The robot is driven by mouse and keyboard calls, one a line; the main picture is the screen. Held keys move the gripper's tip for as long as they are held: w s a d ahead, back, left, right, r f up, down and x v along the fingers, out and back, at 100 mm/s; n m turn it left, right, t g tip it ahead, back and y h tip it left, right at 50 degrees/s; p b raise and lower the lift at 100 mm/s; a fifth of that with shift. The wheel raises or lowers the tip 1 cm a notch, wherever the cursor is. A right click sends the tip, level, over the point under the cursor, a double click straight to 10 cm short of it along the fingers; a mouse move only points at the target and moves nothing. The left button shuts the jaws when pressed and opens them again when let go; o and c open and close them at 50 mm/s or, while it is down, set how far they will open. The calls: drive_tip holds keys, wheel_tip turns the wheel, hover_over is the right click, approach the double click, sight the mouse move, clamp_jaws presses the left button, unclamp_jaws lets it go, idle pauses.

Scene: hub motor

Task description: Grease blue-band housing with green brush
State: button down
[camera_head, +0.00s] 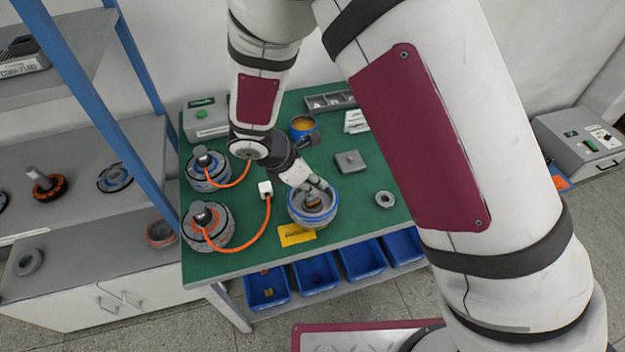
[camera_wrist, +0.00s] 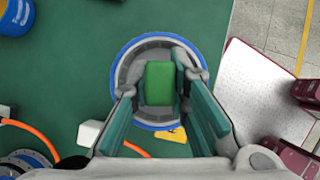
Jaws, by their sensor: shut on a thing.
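The blue-band housing (camera_head: 304,220) is an open grey ring with a blue rim on the green table. It also shows beneath my gripper in the wrist view (camera_wrist: 124,75). My gripper (camera_head: 318,188) is over the housing, its fingers reaching down toward the opening. In the wrist view my gripper (camera_wrist: 160,88) is shut on the green brush (camera_wrist: 159,82), whose green block sits between the fingers. A small brownish part shows inside the housing in the head view; I cannot tell whether the brush touches the housing wall. The brush's underside is hidden in the wrist view.
A blue tin (camera_head: 303,127) with yellowish contents stands behind. Two motor parts with orange cables, one blue-banded (camera_head: 207,178) and one orange-banded (camera_head: 206,237), stand left. A white connector (camera_head: 265,188), yellow card (camera_head: 296,235), grey block (camera_head: 350,161) and small ring (camera_head: 385,199) lie around the housing.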

drive_tip(key=m+g, duration=0.1)
drive_tip(key=m, duration=0.1)
drive_tip(key=m+g+b, duration=0.1)
drive_tip(key=m, duration=0.1)
drive_tip(key=shift+w+f+h, duration=0.1)
drive_tip(key=shift+f+h, duration=0.05)
drive_tip(key=shift+h, duration=0.25)
drive_tip(key=shift+m+g+b, duration=0.35)
drive_tip(key=shift+m+g, duration=0.35)
drive_tip(key=shift+m, duration=0.6)
drive_tip(key=n+t, duration=0.1)
drive_tip(key=n+p, duration=0.1)
drive_tip(key=n, duration=0.1)
drive_tip(key=shift+s+n+t, duration=0.25)
drive_tip(key=shift+n+t, duration=0.05)
drive_tip(key=shift+t, duration=0.1)
drive_tip(key=n+t+y, duration=0.1)
drive_tip(key=n+t, duration=0.1)
drive_tip(key=n, duration=0.2)
drive_tip(key=shift+w, duration=0.1)
drive_tip(key=m+g, duration=0.1)
drive_tip(key=m, duration=0.2)
drive_tip(key=shift+w+m+g+h, duration=0.15)
drive_tip(key=shift+m+g+h, duration=0.25)
drive_tip(key=m+g+b, duration=0.1)
drive_tip(key=m+g, duration=0.1)
drive_tip(key=m, duration=0.1)
drive_tip(key=shift+m, duration=0.4)
